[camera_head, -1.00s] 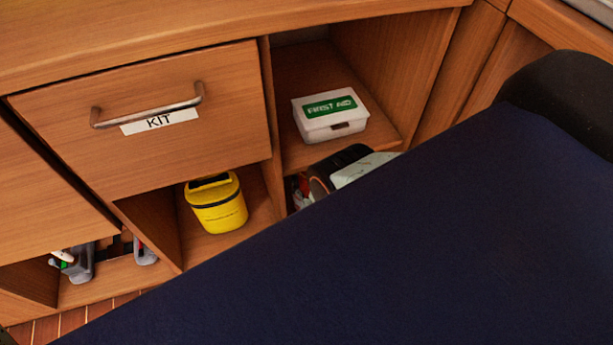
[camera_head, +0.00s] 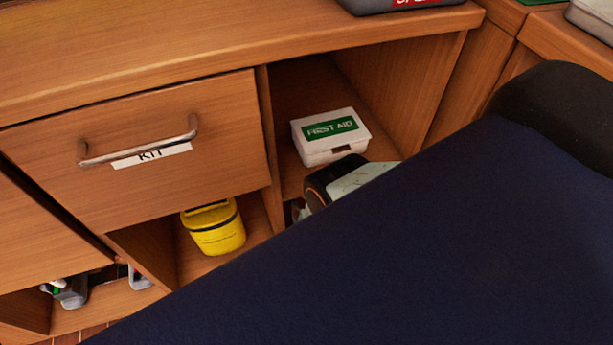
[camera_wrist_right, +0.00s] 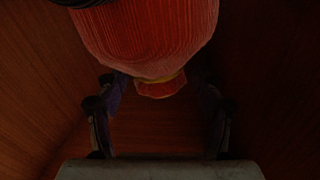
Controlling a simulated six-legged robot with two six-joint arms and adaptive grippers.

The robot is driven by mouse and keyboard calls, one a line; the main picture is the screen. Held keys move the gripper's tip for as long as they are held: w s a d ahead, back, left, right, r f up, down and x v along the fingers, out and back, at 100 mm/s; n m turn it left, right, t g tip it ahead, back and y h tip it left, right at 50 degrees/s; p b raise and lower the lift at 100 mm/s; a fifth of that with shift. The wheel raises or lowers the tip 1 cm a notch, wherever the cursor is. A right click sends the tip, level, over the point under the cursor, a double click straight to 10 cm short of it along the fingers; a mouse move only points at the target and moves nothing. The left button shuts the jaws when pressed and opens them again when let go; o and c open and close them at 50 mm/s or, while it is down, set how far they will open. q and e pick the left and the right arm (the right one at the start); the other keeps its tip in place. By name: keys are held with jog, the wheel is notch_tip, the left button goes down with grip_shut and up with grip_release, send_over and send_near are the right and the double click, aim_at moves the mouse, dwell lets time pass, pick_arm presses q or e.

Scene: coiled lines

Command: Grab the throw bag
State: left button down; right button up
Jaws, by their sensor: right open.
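A red, ribbed, rounded bag (camera_wrist_right: 145,35), which looks like the throw bag, fills the top of the right wrist view. A small red end with a yellowish band hangs below its main body. My right gripper (camera_wrist_right: 160,92) is open, with one finger on each side below the bag; the fingers appear apart from it, though the view is dark. In the head view my right wrist (camera_head: 350,180) is at the lower right compartment, and my dark blue arm hides most of that compartment, the fingers and the bag. My left gripper is not in view.
A white first aid box (camera_head: 330,137) sits on the shelf just above my right wrist. A yellow tub (camera_head: 214,228) stands in the compartment to the left. A closed drawer (camera_head: 140,155) labelled KIT is above it. Grey holders (camera_head: 72,292) are at lower left. Wooden walls flank the gripper closely.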

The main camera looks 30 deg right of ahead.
jog(key=shift+s, duration=0.1)
grip_shut()
dwell(0.6)
jog(key=shift+r, duration=0.1)
